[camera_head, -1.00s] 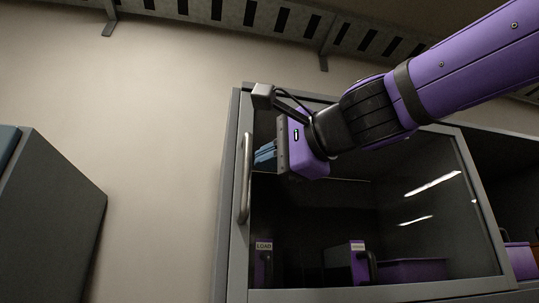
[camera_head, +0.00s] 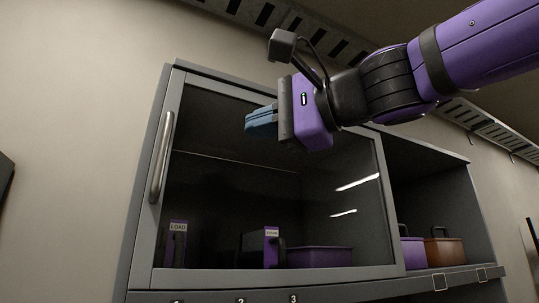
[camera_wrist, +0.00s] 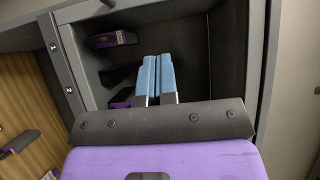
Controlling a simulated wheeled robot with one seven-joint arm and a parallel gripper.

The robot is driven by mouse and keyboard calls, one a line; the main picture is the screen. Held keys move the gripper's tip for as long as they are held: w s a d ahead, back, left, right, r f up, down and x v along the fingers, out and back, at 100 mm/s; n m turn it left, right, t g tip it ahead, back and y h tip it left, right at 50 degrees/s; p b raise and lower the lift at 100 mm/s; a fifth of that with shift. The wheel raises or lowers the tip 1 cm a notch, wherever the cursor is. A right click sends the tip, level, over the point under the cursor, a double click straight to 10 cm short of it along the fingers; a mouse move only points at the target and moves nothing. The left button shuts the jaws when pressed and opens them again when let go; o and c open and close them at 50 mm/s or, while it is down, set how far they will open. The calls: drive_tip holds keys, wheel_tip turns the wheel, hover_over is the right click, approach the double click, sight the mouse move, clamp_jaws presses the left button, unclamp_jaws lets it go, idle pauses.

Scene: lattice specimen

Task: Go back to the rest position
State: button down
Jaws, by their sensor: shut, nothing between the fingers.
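My gripper (camera_head: 262,122) is in front of the upper part of a grey cabinet (camera_head: 146,215) in the head view, at the end of my purple arm. Its blue fingers point left and are closed together with nothing between them. In the wrist view the blue fingers (camera_wrist: 158,78) lie side by side in front of the cabinet's dark interior. The cabinet's glazed door (camera_head: 270,200) has a vertical metal handle (camera_head: 161,157) on its left side. The gripper is to the right of the handle and apart from it.
Behind the glass stand a purple item labelled LOAD (camera_head: 177,243), another labelled purple item (camera_head: 271,247) and a purple bin (camera_head: 318,257). An open bay at right holds a purple bin (camera_head: 413,253) and a brown bin (camera_head: 445,252). Plain wall (camera_head: 70,110) lies left.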

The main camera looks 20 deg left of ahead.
drive_tip(key=w+d+f+t+h, duration=0.2)
drive_tip(key=w+d+f+h, duration=0.25)
drive_tip(key=d+f, duration=0.65)
drive_tip(key=w+d+f+t+h, duration=0.3)
drive_tip(key=d+f+h, duration=0.2)
drive_tip(key=d+f, duration=0.6)
drive_tip(key=s+d+f+g+h, duration=0.1)
drive_tip(key=s+d+f+h, duration=0.3)
drive_tip(key=d+f, duration=0.6)
drive_tip(key=s+d+f+n+h, duration=0.1)
drive_tip(key=s+d+f+h, duration=0.3)
drive_tip(key=d+f, duration=0.5)
drive_tip(key=d, duration=0.3)
drive_tip(key=shift+d+f+g, duration=0.3)
drive_tip(key=shift+f+g, duration=0.05)
drive_tip(key=shift+g, duration=0.05)
